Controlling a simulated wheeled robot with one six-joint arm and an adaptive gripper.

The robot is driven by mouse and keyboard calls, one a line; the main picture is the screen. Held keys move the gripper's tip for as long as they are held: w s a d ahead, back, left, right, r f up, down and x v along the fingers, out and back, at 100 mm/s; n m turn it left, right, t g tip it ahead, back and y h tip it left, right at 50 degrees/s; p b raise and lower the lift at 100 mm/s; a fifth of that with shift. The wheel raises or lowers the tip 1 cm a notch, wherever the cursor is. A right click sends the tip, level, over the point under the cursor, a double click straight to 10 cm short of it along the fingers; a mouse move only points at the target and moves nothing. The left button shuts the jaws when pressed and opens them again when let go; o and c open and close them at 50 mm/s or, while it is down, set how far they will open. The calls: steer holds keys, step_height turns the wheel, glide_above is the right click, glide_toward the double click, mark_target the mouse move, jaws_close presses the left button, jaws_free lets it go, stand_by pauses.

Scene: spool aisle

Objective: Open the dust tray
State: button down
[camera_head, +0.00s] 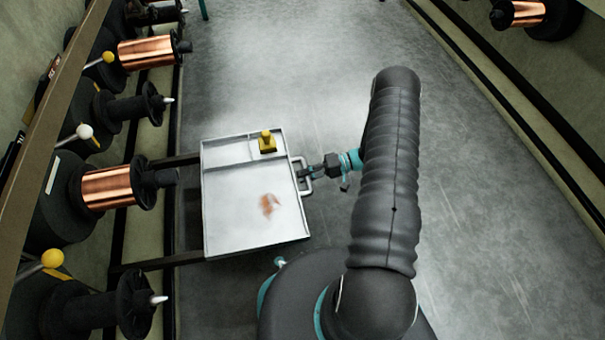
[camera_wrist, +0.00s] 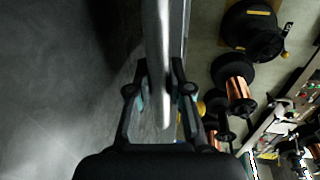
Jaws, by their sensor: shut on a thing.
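The dust tray (camera_head: 225,220) is a shallow, pale metal tray with a low rim. In the head view it stands out from the spool rack on two dark rails. A reddish-brown patch of dust (camera_head: 268,205) lies on its floor, and a small yellow block (camera_head: 266,143) sits in its far part, beyond a divider. A metal bar handle (camera_head: 307,178) is on the tray's right side. My gripper (camera_head: 308,172) is shut on this handle. In the wrist view the two fingers of my gripper (camera_wrist: 157,92) stand on both sides of a pale bar.
Copper spools (camera_head: 108,187) and black spindles (camera_head: 130,105) line the rack on the left, with lever knobs (camera_head: 84,131) between them. Another copper spool (camera_head: 515,14) is at the top right. The grey floor (camera_head: 290,60) of the aisle is clear.

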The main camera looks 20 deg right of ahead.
stand_by(0.3)
steer(key=c, duration=1.1)
jaws_free()
steer(key=shift+o, duration=0.2)
steer(key=shift+d, duration=0.1)
steer(key=v, duration=1.2)
